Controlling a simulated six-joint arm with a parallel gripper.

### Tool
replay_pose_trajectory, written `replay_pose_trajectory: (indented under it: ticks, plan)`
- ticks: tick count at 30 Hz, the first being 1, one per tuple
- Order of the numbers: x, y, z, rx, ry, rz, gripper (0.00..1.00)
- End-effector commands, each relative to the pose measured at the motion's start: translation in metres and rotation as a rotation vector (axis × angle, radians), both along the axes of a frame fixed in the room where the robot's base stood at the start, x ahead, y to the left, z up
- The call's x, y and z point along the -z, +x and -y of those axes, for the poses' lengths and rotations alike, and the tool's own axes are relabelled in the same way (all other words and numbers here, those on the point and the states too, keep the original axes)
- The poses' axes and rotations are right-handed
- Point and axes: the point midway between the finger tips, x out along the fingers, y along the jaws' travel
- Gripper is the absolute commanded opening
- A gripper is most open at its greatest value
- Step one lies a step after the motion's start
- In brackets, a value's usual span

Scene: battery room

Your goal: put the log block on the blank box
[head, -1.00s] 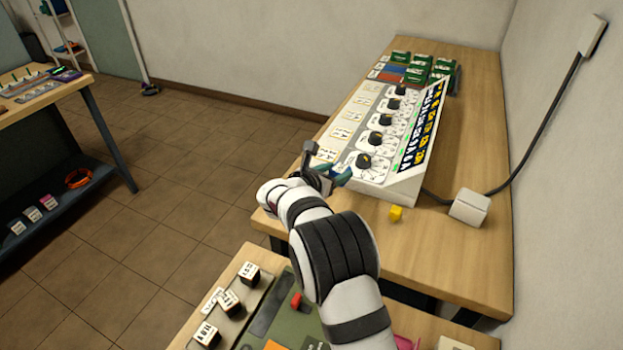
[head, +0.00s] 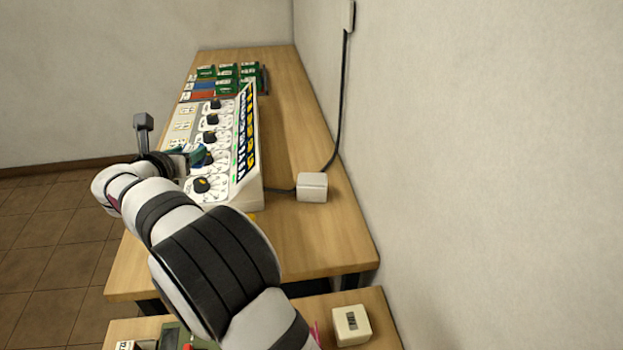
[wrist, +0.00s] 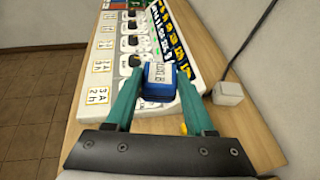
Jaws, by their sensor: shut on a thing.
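My gripper (wrist: 159,73) is shut on a blue block with a white label (wrist: 160,77), between its two teal fingers; the label's print is too small to read surely as "log". In the head view my gripper (head: 187,152) is over the left part of the sloped dial panel, and the block is mostly hidden by the fingers. A plain white box with a cable (head: 312,187), which fits the blank box, sits on the wooden table right of the panel. It also shows at the right in the wrist view (wrist: 228,92), apart from the block.
The dial panel (head: 250,190) has several black knobs. Green cards (head: 227,82) lie behind it. A small yellow piece (head: 252,217) is at its near end. A cream box with a dark mark (head: 351,325) stands on the nearer table. The wooden table's right side is mostly clear beside the wall.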

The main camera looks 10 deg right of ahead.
Motion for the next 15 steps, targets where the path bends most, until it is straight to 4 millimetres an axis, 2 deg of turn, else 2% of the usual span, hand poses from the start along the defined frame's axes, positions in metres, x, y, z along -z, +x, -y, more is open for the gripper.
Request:
replay_pose_trajectory:
  ticks: [5, 8, 15]
  plan:
    - [0.000, 0.025, 0.044, 0.039, 0.000, 0.001, 0.00]
    - [0.000, 0.042, 0.079, 0.066, -0.001, 0.001, 0.00]
    - [0.001, 0.076, 0.180, 0.140, -0.001, 0.000, 0.00]
